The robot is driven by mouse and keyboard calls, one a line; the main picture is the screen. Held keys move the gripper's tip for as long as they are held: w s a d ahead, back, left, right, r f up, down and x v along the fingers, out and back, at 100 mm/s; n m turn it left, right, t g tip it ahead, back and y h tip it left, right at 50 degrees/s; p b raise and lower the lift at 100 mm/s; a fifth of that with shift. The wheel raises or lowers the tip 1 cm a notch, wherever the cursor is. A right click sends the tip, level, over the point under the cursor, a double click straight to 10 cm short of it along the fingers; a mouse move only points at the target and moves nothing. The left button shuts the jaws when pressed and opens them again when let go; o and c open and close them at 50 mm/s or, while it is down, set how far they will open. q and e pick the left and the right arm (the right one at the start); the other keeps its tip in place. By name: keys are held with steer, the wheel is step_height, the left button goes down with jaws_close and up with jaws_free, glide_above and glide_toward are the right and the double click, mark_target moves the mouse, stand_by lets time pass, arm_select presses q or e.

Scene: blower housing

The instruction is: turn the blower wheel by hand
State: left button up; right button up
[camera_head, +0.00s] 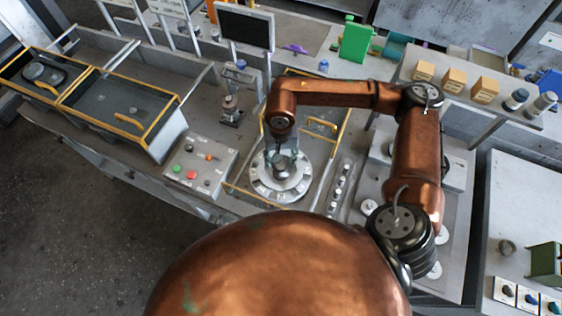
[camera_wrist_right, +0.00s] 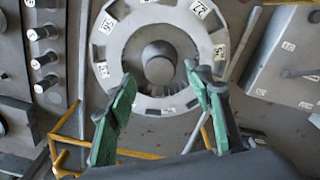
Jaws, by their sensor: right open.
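A round grey disc (camera_head: 262,183) with numbered white labels around its rim sits on the bench, below my right arm. In the right wrist view the labelled ring (camera_wrist_right: 112,48) surrounds a dark recess with a grey central hub (camera_wrist_right: 158,64). Dark fins, seemingly of the blower wheel (camera_wrist_right: 180,90), show in the recess just below the hub. My right gripper (camera_head: 281,160) is above the disc. In the right wrist view its green fingers (camera_wrist_right: 162,82) are open and apart, one on each side below the hub, with nothing between them. Whether they touch anything cannot be told. My left gripper is not in view.
Yellow rails (camera_head: 325,160) frame the disc area. A panel with coloured buttons (camera_head: 200,172) stands to its left, and a row of knobs (camera_head: 340,185) to its right. A black monitor (camera_head: 245,27) stands behind. Yellow-edged trays (camera_head: 130,120) are at far left.

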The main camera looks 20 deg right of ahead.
mark_target(281, 165)
step_height(281, 165, up, 10)
stand_by(0.3)
steer(key=shift+f, duration=0.1)
stand_by(0.3)
